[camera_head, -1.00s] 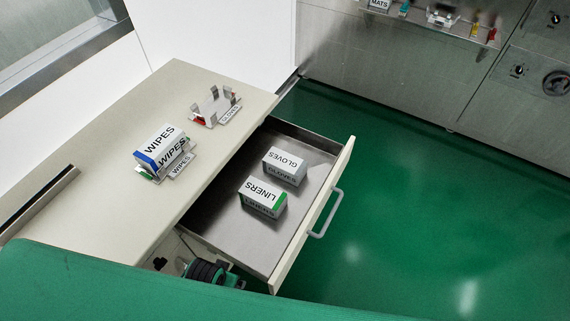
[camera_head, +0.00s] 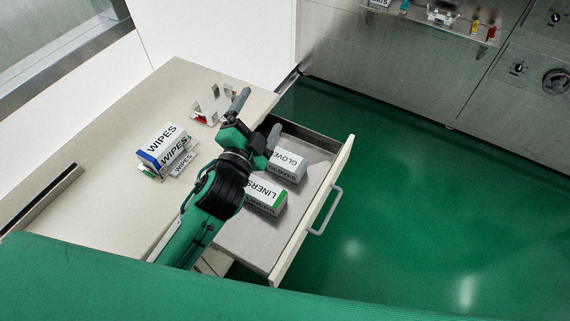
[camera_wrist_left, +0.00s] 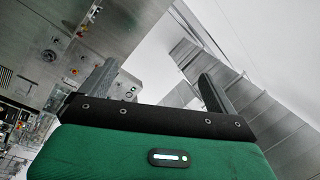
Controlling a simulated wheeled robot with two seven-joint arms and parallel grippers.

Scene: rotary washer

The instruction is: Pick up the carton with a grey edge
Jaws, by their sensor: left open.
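The carton with a grey edge, labelled GLOVES (camera_head: 288,166), lies in the open drawer, on its far side. My left gripper (camera_head: 257,118) is open and empty, above the back of the drawer and the counter edge, up and to the left of that carton. My left arm hides the carton's left end. In the left wrist view the two fingers (camera_wrist_left: 157,85) stand apart with nothing between them, and no carton shows there. My right gripper is not in view.
A green-edged LINERS carton (camera_head: 267,197) lies nearer in the drawer (camera_head: 245,250), partly behind my arm. A blue-edged WIPES carton (camera_head: 161,148) stands on the counter (camera_head: 100,190). A small GLOVES holder (camera_head: 212,104) sits near the counter's far edge. Green floor lies clear to the right.

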